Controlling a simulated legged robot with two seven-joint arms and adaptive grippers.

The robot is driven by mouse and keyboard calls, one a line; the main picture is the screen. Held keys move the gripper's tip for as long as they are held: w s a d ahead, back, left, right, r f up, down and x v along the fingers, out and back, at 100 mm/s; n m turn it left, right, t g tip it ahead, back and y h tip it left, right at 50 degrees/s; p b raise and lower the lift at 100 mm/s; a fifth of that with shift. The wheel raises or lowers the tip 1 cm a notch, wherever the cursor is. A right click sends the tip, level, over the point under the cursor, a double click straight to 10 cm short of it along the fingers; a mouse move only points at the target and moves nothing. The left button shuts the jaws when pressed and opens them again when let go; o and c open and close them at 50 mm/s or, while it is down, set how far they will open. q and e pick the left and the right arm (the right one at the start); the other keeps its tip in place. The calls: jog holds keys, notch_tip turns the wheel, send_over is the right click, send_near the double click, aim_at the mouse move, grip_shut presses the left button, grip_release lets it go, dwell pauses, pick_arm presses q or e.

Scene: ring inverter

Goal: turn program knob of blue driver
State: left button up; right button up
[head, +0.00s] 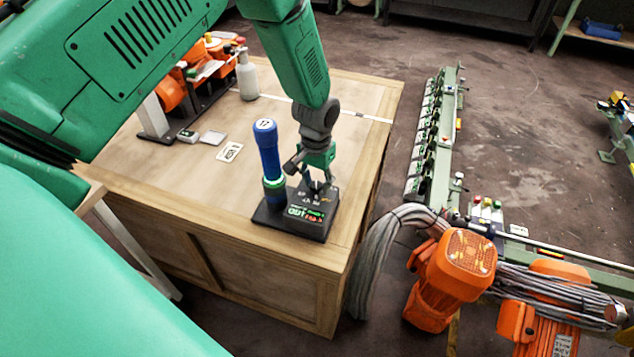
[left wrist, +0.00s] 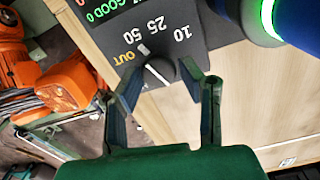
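The blue driver (head: 268,155), marked 17 on top, stands upright on a black base (head: 265,217) near the table's front right corner. The base also shows in the left wrist view (left wrist: 215,32), with the dark round program knob (left wrist: 158,71) and the labels OUT, 50, 25 and 10. The knob has a white mark; I cannot tell which label it points to. My left gripper (head: 318,187) is over the base, right of the driver. In the left wrist view its open fingers (left wrist: 161,74) are on either side of the knob, with gaps showing. My right gripper is not in view.
The wooden table (head: 345,90) holds a white bottle (head: 246,76), a small card (head: 230,152) and orange tools (head: 172,90) further back. The blue driver's lit green ring (left wrist: 268,18) is close to my left gripper. Orange motors (head: 455,268) and cables stand right of the table.

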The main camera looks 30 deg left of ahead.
aim_at(317, 184)
pick_arm(q)
jog(key=shift+o, duration=0.5)
jog(key=shift+s, duration=0.1)
jog(key=shift+r, duration=0.2)
notch_tip(317, 184, up, 12)
jog(key=shift+f, duration=0.2)
